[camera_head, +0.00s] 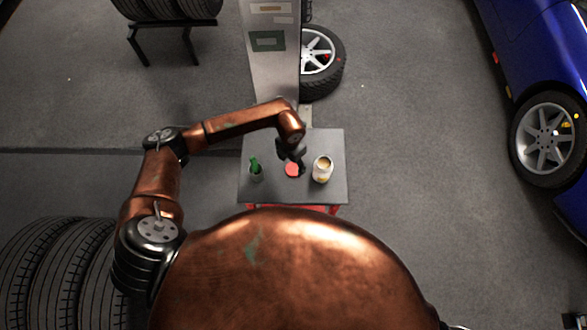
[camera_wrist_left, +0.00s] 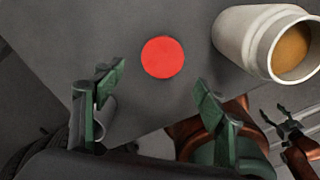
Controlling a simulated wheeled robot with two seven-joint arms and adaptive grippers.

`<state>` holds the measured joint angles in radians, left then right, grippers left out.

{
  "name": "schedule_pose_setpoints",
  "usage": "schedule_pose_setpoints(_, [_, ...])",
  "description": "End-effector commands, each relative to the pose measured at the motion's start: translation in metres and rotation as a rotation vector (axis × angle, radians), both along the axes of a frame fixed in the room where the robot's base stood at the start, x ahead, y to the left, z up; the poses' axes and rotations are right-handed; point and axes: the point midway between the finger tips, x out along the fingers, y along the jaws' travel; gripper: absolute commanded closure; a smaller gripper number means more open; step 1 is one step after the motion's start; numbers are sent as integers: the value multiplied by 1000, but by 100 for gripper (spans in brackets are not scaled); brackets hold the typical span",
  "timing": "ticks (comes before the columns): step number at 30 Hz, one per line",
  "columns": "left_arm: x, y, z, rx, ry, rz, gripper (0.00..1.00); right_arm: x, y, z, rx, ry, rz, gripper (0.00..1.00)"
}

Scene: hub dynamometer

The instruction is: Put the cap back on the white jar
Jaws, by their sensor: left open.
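The white jar (camera_head: 322,169) stands open on the small grey table, with tan contents showing; it also shows at the upper right of the left wrist view (camera_wrist_left: 251,38). The red round cap (camera_head: 291,170) lies flat on the table left of the jar. In the left wrist view the cap (camera_wrist_left: 162,57) is just beyond and between my fingertips. My left gripper (camera_head: 298,160) is open and empty above the cap, partly covering it in the head view. My right gripper (camera_wrist_left: 296,118) shows at the right edge of the left wrist view, fingers apart, empty and away from the jar.
A small container with a green item (camera_head: 255,168) stands at the table's left side. The grey table (camera_head: 300,192) is otherwise clear. A grey post (camera_head: 272,60) and a wheel (camera_head: 320,55) are behind it.

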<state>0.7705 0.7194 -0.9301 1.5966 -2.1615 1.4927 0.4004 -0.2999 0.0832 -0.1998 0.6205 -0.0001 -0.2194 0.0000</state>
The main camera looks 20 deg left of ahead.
Motion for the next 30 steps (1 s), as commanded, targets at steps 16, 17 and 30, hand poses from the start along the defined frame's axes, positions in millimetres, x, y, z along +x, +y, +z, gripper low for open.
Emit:
schedule_pose_setpoints(16, [9, -6, -52, 0, -1, 0, 35, -4, 7, -12, 7, 7, -2, 39])
schedule_pose_setpoints(17, [9, -6, -52, 0, -1, 0, 35, -4, 7, -12, 7, 7, -2, 39])
schedule_pose_setpoints(30, [9, -6, -52, 0, 0, 0, 48, -4, 5, -12, 5, 8, -2, 39])
